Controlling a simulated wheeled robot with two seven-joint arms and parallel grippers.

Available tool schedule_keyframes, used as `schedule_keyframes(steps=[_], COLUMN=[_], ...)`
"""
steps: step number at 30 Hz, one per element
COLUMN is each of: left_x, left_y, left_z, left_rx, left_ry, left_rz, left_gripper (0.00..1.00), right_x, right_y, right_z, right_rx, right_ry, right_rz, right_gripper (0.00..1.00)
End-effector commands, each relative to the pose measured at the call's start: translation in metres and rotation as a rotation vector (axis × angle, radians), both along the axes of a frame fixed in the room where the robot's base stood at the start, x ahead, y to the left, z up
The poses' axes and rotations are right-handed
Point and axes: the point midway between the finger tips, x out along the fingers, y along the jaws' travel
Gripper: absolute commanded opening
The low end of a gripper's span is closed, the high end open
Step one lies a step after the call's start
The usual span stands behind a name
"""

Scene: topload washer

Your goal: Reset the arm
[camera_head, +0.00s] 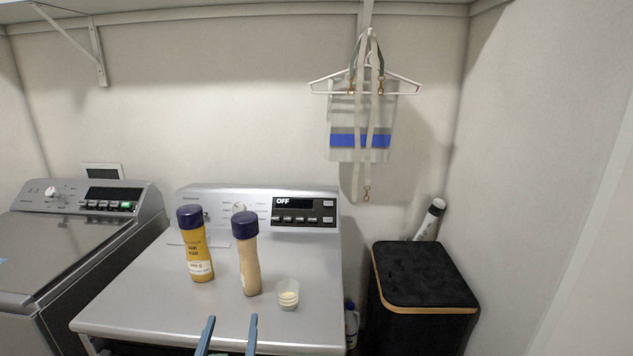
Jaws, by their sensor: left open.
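My left gripper (229,337) shows at the bottom of the head view, with two blue-grey fingers spread apart and nothing between them. Its fingertips are in front of the tan bottle with a dark cap (249,268) and the small clear cup (287,296), apart from both as seen here. The rest of the left arm is below the frame. My right gripper is not in the picture.
The bottles and cup stand on a grey machine (150,302) whose display reads OFF, with a yellow bottle (197,252) at left. Another machine (70,245) stands left. A black hamper (422,274) stands right. A bag (343,150) hangs on the wall.

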Motion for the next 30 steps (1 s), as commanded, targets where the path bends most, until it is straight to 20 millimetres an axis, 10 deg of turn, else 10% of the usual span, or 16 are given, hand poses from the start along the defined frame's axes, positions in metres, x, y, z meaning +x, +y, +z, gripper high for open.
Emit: schedule_keyframes(steps=[11, 20, 26, 30], left_x=[-0.007, -0.049, -0.141, -0.259], left_y=[-0.012, -0.022, -0.018, -0.002], left_z=[-0.078, -0.198, -0.32, -0.401], left_rx=[0.027, 0.058, 0.083, 0.093], left_ry=[0.186, 0.478, 0.819, 1.132], left_rz=[-0.054, -0.129, -0.195, -0.231], left_gripper=[0.86, 0.86, 0.86, 0.86], right_x=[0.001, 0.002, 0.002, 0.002], right_y=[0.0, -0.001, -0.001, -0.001], right_z=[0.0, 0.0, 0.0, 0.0], right_rx=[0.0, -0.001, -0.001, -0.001], right_ry=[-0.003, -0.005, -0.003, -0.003], right_rz=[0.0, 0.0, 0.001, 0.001], right_gripper=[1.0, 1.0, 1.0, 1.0])
